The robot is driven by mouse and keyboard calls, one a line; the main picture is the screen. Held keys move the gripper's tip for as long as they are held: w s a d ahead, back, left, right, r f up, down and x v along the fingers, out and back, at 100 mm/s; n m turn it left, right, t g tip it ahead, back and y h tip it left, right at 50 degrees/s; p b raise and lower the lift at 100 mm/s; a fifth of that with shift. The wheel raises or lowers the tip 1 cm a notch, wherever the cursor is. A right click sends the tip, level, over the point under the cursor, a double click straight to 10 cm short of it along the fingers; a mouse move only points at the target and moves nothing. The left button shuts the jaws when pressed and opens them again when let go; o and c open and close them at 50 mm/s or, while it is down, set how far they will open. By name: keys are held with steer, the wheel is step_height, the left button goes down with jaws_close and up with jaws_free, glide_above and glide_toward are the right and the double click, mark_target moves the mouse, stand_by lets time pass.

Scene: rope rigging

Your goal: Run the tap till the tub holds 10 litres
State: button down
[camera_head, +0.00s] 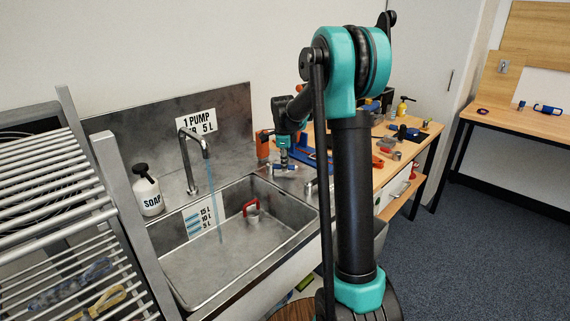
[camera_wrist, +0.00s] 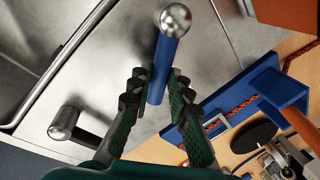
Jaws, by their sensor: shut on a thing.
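The steel tub (camera_head: 171,262) sits in the counter under a curved tap (camera_head: 185,152), and a thin blue stream of water (camera_head: 211,190) falls from the spout into it. A gauge (camera_head: 199,219) on the tub's back wall is marked 15 L, 10 L and 5 L; I cannot tell the water level against it. A red-handled plug (camera_head: 250,207) is in the tub. My gripper (camera_head: 284,159) is right of the tub. In the wrist view my gripper (camera_wrist: 157,93) is shut on a blue lever (camera_wrist: 163,62) with a steel ball end.
A second, dark lever (camera_wrist: 83,127) with a steel knob stands close by. A soap bottle (camera_head: 148,190) is left of the tap, and a metal rack (camera_head: 60,190) is at far left. A wooden bench (camera_head: 419,143) with tools lies beyond the sink. Carpet is open at right.

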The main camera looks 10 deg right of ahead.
steer(key=c, duration=1.4)
jaws_free()
steer(key=r, duration=0.4)
steer(key=s+r, duration=0.1)
steer(key=r, duration=0.3)
steer(key=s+r, duration=0.1)
steer(key=r, duration=0.2)
steer(key=shift+s+a+r, duration=0.1)
steer(key=shift+a+r, duration=0.2)
steer(key=shift+r, duration=0.1)
